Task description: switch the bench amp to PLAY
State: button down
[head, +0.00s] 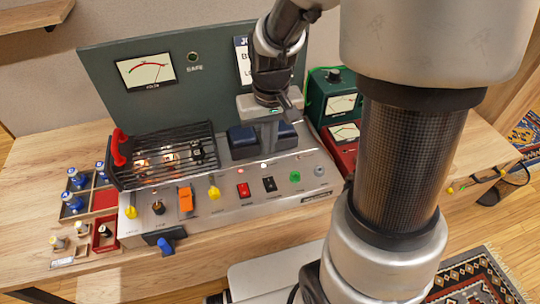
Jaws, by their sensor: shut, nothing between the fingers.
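The bench amp (230,205) is a grey console on the wooden bench, with a dark green back panel (215,90) carrying a needle meter (145,69). The control labels are too small to read, so I cannot tell which is PLAY. My gripper (267,150) is shut and empty, pointing down over the amp's rear, behind the rockers. Its fingertips are hard to make out against dark blue blocks.
A wire cage (163,155) with glowing tubes and a red lever (119,148) stands on the amp's left. Small trays (88,203) with blue-topped parts lie left. A green meter box (333,97) and a red one (340,146) stand right. My arm hides much of the right side.

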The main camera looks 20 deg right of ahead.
jog(key=shift+w+r, duration=0.15)
jog(key=shift+r, duration=0.95)
jog(key=shift+r, duration=0.1)
jog(key=s+r+t+p, duration=0.2)
jog(key=s+r+p, duration=0.2)
jog(key=r, duration=0.8)
jog(key=s+r+t+p, duration=0.2)
jog(key=s+r+p, duration=0.3)
jog(key=s+r, duration=0.4)
notch_tip(320, 180, up, 3)
jog(key=shift+s+f+t, duration=0.1)
jog(key=shift+s+t, duration=0.05)
jog(key=shift+t, duration=0.15)
